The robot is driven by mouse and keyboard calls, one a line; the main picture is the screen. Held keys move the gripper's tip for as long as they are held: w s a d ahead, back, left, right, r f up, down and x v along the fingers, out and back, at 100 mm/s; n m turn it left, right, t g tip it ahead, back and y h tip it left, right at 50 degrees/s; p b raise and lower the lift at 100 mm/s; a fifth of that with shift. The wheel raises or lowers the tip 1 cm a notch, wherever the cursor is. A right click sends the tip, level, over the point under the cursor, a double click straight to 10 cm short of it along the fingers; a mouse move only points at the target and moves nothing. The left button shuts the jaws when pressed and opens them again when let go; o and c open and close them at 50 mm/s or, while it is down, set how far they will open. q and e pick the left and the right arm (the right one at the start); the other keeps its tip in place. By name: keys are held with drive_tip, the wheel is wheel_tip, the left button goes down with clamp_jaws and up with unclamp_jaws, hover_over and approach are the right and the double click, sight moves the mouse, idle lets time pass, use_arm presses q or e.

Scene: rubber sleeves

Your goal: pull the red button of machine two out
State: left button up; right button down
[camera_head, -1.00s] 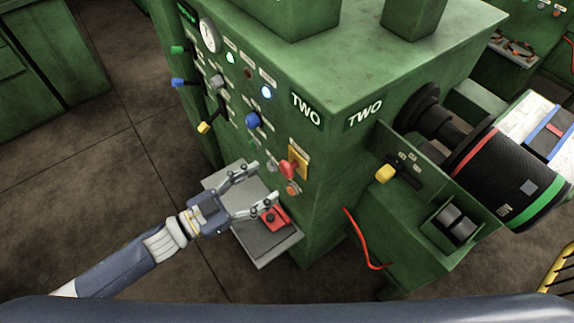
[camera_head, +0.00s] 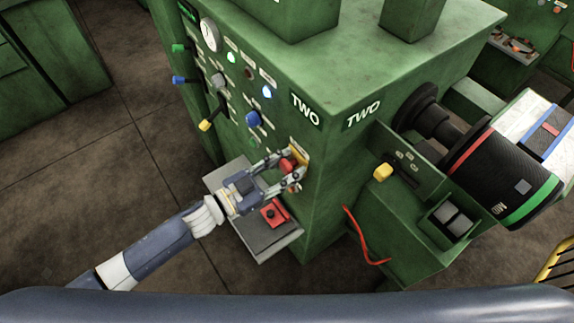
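Machine two (camera_head: 340,175) is the green cabinet marked "TWO" on its front and side. Its red button (camera_head: 287,165) sits on a yellow plate (camera_head: 299,152) low on the front panel, near the corner. My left gripper (camera_head: 285,168) comes in from the lower left, with its fingers open, one above and one below the red button. I cannot tell whether the fingertips touch the button. The fingers partly hide the button and the plate. My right gripper is not in view.
A grey shelf (camera_head: 262,238) with a red block (camera_head: 275,213) juts out below my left gripper. A dark cylinder (camera_head: 505,172) and a yellow knob (camera_head: 383,172) stand to the right.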

use_arm(q)
clamp_jaws()
drive_tip(key=shift+p+v, duration=0.35)
drive_tip(key=shift+v, duration=0.45)
drive_tip(key=o, duration=1)
unclamp_jaws()
drive_tip(key=shift+a, duration=0.1)
drive_tip(key=shift+s, duration=0.1)
drive_tip(key=shift+a, duration=0.1)
drive_tip(key=v, duration=1.2)
drive_tip(key=shift+s, duration=0.1)
